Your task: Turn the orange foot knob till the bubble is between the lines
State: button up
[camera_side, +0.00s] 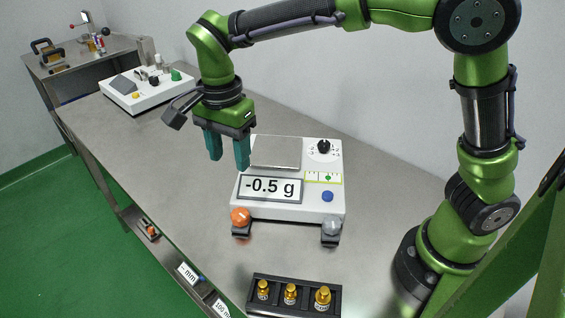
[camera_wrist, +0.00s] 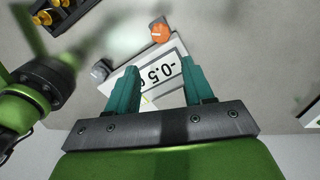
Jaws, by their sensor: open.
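The orange foot knob (camera_side: 240,216) is at the front left corner of a white scale (camera_side: 290,209), low by the table. In the wrist view the orange knob (camera_wrist: 160,32) shows beyond my fingertips. The level vial (camera_side: 324,178) is on the scale's right side, with a green bubble; its exact place between the lines is too small to tell. My gripper (camera_side: 228,161) is open and empty, pointing down above the left back part of the scale, apart from the knob. In the wrist view my gripper (camera_wrist: 155,80) has its fingers spread over the display, which reads -0.5 g.
A grey foot knob (camera_side: 331,226) is at the scale's front right. A black rack (camera_side: 294,294) with gold weights stands in front. A white control box (camera_side: 147,90) is at the back left. The table left of the scale is clear.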

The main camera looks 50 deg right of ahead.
aim_at(239, 215)
notch_tip(239, 215, down, 16)
jog(key=shift+f, duration=0.25)
dwell(0.3)
jog(key=c, duration=0.8)
jog(key=shift+n, duration=0.3)
jog(key=n, duration=0.3)
jog(key=shift+s+r, duration=0.1)
jog(key=shift+n, duration=2.2)
